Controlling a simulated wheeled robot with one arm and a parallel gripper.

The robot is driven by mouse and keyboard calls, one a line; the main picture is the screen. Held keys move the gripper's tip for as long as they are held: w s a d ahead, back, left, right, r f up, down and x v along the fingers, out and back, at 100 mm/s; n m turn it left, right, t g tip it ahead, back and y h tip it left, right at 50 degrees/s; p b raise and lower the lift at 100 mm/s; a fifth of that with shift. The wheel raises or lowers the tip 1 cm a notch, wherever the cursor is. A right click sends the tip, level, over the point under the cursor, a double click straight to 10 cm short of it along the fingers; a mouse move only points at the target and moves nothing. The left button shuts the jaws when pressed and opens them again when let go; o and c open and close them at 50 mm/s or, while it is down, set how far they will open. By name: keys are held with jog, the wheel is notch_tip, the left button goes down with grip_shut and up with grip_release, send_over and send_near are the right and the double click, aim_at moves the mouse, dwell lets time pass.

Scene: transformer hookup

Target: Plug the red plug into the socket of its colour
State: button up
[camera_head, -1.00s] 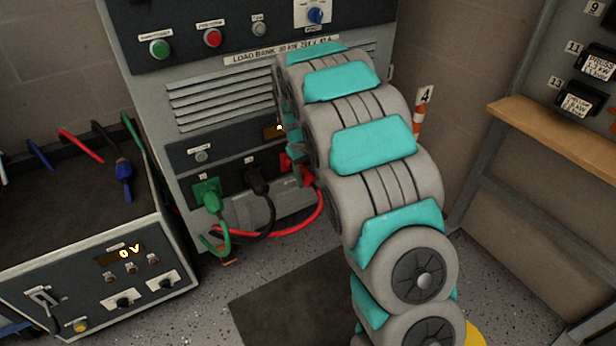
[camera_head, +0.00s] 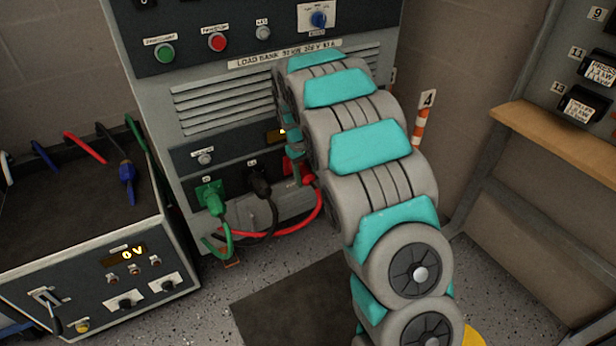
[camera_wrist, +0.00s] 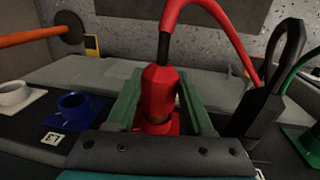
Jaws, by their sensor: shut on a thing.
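The red plug (camera_wrist: 161,88) is upright between the green fingers of my gripper (camera_wrist: 160,104) in the wrist view, and the gripper is shut on it. Its red cable rises from a black sleeve and bends right. The red socket (camera_wrist: 172,128) is directly below the plug's end, with a dark, brassy band visible between them. I cannot tell how deep the plug sits. In the head view, the red plug (camera_head: 308,180) is at the lower front of the load bank, beside the red socket (camera_head: 288,164), partly hidden by my arm.
A black plug (camera_wrist: 262,108) with its cable stands close right of my gripper. A green plug (camera_head: 212,198) is in the green socket. A blue socket (camera_wrist: 78,112) and a white socket (camera_wrist: 16,96) are empty at left. A grey supply unit (camera_head: 90,285) stands left of the load bank (camera_head: 215,95).

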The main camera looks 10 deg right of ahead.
jog(key=shift+w+a, duration=0.15)
jog(key=shift+w, duration=0.45)
jog(key=o, duration=1.4)
jog(key=shift+c, duration=0.2)
jog(key=shift+o, duration=0.3)
jog(key=shift+o, duration=0.7)
jog(key=shift+r, duration=0.1)
jog(key=shift+s+a+r+p, duration=0.15)
jog(key=shift+r+p, duration=0.2)
jog(key=shift+r, duration=0.8)
jog(key=shift+w+a+r+p, duration=0.15)
jog(key=shift+r+p, duration=0.15)
jog(key=shift+r, duration=0.8)
jog(key=shift+s+a+r+p, duration=0.15)
jog(key=shift+r+p, duration=0.2)
jog(key=shift+r, duration=0.8)
